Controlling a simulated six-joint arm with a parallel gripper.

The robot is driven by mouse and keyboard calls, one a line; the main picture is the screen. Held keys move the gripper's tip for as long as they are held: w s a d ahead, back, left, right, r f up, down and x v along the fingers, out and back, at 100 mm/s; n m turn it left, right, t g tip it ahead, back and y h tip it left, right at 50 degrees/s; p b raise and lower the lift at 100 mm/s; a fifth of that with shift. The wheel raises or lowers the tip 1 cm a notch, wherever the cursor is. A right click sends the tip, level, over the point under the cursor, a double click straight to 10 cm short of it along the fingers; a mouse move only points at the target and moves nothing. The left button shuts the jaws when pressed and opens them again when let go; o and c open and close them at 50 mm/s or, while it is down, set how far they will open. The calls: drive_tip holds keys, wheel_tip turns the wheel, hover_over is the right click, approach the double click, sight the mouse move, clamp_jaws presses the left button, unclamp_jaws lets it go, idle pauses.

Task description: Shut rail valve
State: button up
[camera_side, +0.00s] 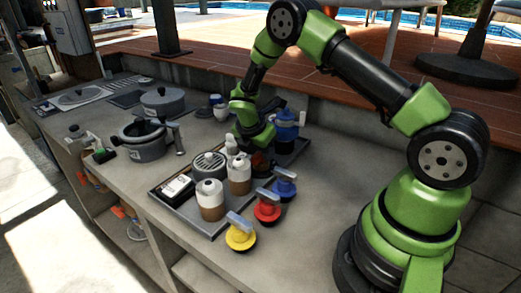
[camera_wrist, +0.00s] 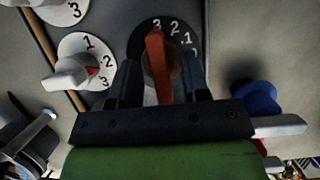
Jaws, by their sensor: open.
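In the wrist view, an orange-red lever (camera_wrist: 156,55) stands on a round black dial (camera_wrist: 139,40) with white numerals. Its far end lies by the "3", with "2" and "1" to the right. My gripper (camera_wrist: 158,82) is open, one finger on each side of the lever; I cannot tell whether either finger touches it. In the side view my gripper (camera_side: 257,150) is low behind the white-and-brown bottles, and a dark red part (camera_side: 261,163) shows beneath it. The dial is hidden there. No label shows which valve is the rail valve.
White numbered dials (camera_wrist: 88,52) with a pointer knob lie left in the wrist view. Yellow (camera_side: 240,237), red (camera_side: 267,209) and blue (camera_side: 284,188) grey-handled valves line the tray's (camera_side: 213,232) near right edge. A blue canister (camera_side: 286,125) stands close behind my gripper. Pots (camera_side: 143,148) stand left.

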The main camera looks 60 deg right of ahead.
drive_tip(key=shift+c, duration=0.4)
drive_tip(key=c, duration=0.7)
drive_tip(key=shift+m, duration=0.4)
drive_tip(key=m+g, duration=0.1)
drive_tip(key=m, duration=0.3)
drive_tip(key=shift+w+g+y, duration=0.1)
drive_tip(key=shift+g+y, duration=0.2)
drive_tip(key=shift+g, duration=0.1)
drive_tip(key=m+g+y, duration=0.1)
drive_tip(key=m, duration=0.3)
drive_tip(key=m+g+y, duration=0.1)
drive_tip(key=m, duration=0.4)
drive_tip(key=shift+w+f, duration=0.1)
drive_tip(key=m+y, duration=0.1)
drive_tip(key=m, duration=0.1)
drive_tip(key=m+y, duration=0.1)
drive_tip(key=m, duration=0.1)
drive_tip(key=shift+d+m+g, duration=0.1)
drive_tip(key=shift+m+g, duration=0.2)
